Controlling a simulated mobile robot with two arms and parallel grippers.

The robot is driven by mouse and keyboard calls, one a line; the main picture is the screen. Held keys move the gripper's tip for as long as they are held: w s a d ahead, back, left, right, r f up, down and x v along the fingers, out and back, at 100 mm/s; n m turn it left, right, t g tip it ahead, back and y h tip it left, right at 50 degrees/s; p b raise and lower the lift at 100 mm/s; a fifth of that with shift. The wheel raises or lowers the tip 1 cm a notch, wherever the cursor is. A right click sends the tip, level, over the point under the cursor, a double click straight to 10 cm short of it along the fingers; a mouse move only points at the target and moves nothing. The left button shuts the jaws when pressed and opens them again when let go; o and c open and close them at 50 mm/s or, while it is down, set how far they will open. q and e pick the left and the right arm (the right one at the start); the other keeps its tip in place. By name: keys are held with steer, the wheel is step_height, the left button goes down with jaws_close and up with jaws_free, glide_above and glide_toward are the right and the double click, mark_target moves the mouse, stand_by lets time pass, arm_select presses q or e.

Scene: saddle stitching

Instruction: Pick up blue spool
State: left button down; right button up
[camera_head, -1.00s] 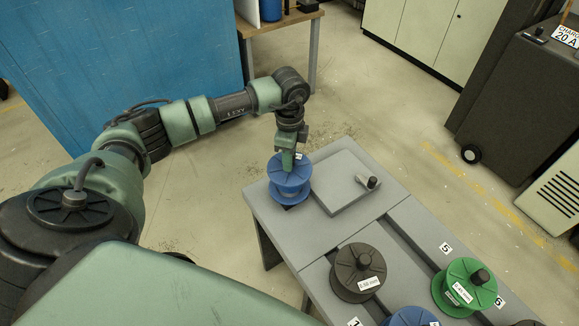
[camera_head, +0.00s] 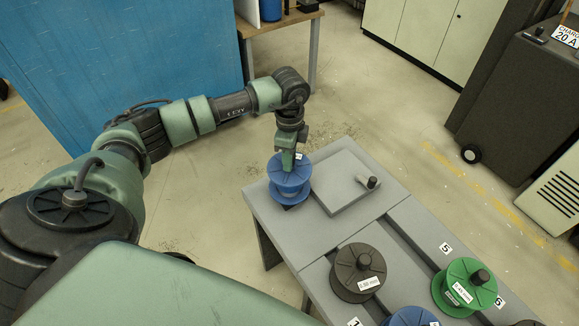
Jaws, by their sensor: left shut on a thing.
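A blue spool (camera_head: 290,186) stands upright at the far left corner of the grey table (camera_head: 268,217). My left gripper (camera_head: 288,165) comes down from above onto the top of this spool and is shut on it. The fingertips are partly hidden by the spool's top and by the wrist. A second blue spool (camera_head: 408,318) shows at the bottom edge, partly cut off by the frame. My right gripper is not in view.
A black spool (camera_head: 358,272) and a green spool (camera_head: 465,287) stand on the table's near part, by numbered labels. A grey flat plate with a black knob (camera_head: 370,183) lies right of the gripped spool. A blue panel (camera_head: 120,60) stands behind my left arm.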

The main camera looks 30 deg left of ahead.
arm_select(q)
steer(key=shift+w+r, duration=0.15)
steer(key=shift+w, duration=0.05)
steer(key=shift+r, duration=0.15)
